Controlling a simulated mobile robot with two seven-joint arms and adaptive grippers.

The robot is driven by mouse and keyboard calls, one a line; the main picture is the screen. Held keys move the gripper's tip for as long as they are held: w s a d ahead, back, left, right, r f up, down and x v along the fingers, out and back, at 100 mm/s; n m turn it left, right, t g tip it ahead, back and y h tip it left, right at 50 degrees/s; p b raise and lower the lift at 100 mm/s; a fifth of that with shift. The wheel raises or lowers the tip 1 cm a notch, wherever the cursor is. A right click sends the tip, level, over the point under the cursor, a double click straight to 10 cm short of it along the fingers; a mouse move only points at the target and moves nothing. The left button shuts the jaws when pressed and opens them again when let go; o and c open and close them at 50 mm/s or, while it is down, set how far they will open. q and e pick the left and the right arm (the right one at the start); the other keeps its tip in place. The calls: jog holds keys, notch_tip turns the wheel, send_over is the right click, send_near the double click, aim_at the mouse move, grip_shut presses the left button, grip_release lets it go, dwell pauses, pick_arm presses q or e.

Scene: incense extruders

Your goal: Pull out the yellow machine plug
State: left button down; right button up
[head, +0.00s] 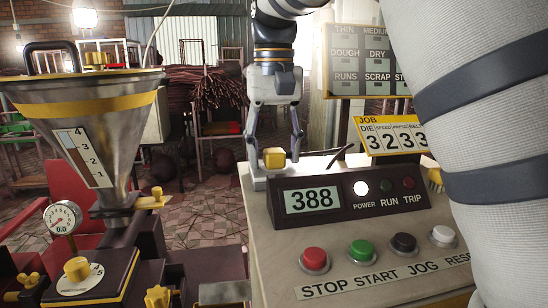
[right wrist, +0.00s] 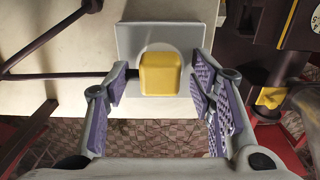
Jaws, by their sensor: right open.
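The yellow machine plug (head: 274,158) is a small yellow block at the back left edge of the control console. In the right wrist view the plug (right wrist: 160,73) sits in front of a grey socket plate (right wrist: 130,38), apparently seated there. My right gripper (head: 273,146) comes down from above in the head view. Its fingers are open, one on each side of the plug. In the right wrist view the right gripper (right wrist: 159,80) shows purple pads with gaps between them and the plug. My left gripper is not in view.
The console has a 388 display (head: 311,199) and STOP, START, JOG and RESET buttons. A job card (head: 391,136) stands behind it. A metal hopper (head: 92,125) with a gauge (head: 62,218) is at left. A dark cable (right wrist: 55,77) runs beside the plug.

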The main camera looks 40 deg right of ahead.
aim_at(274, 150)
grip_shut()
jog(key=shift+r, duration=3)
